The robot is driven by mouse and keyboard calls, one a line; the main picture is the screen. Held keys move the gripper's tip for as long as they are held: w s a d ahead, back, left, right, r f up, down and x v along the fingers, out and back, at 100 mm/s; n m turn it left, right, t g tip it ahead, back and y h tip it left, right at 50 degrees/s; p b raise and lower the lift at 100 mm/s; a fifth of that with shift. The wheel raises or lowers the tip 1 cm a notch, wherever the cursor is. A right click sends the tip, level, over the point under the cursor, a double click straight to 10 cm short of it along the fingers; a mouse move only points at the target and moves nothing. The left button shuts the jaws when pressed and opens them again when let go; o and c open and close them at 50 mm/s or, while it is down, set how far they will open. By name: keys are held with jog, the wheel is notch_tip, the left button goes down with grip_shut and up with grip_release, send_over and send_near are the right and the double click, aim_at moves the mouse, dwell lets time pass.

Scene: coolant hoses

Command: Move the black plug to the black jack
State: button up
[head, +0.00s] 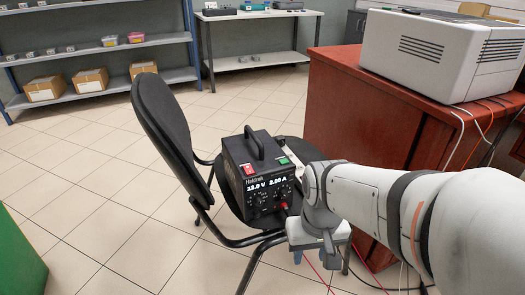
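A black bench power supply (258,178) stands on the seat of a black office chair (165,125). Its lit front reads 12.0 V and 2.00 A, with knobs and sockets below. A red plug (284,206) shows at the lower right of that front. I cannot make out the black plug or the black jack; my arm covers the area right of the front panel. My gripper (318,252) is at the end of my arm, just right of and in front of the supply. Its fingers are hardly visible, so I cannot tell whether it holds anything.
Thin red cables (318,275) hang below my gripper. A red-brown cabinet (345,125) with a white printer (440,55) stands at the right, cables trailing down its side. Shelves (100,50) line the back wall. The tiled floor at the left is mostly clear.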

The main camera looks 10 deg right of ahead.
jog(key=shift+r, duration=0.1)
jog(key=shift+c, duration=0.3)
notch_tip(320, 180, up, 3)
jog(key=p, duration=0.3)
jog(key=shift+r, duration=0.1)
